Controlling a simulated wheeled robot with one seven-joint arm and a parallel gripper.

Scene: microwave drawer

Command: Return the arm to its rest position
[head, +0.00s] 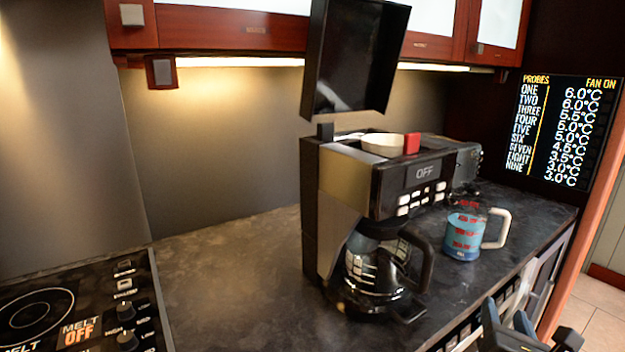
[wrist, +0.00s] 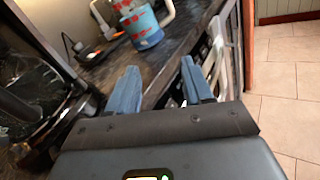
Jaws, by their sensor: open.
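My gripper (head: 508,326) shows at the bottom right of the head view, low by the counter's front edge. In the wrist view my gripper (wrist: 160,68) has its two blue-grey fingers apart, with nothing between them. A blue and red mug with a pale handle (head: 463,238) stands on the counter, beyond and apart from the fingers; it also shows in the wrist view (wrist: 146,33). Most of my arm is out of view.
A coffee maker (head: 345,200) with a raised lid (head: 355,60) and a glass carafe (head: 375,275) stands on the dark counter (head: 225,285), left of my gripper. A stove top (head: 75,310) is at left. Open tiled floor (wrist: 285,90) lies at right.

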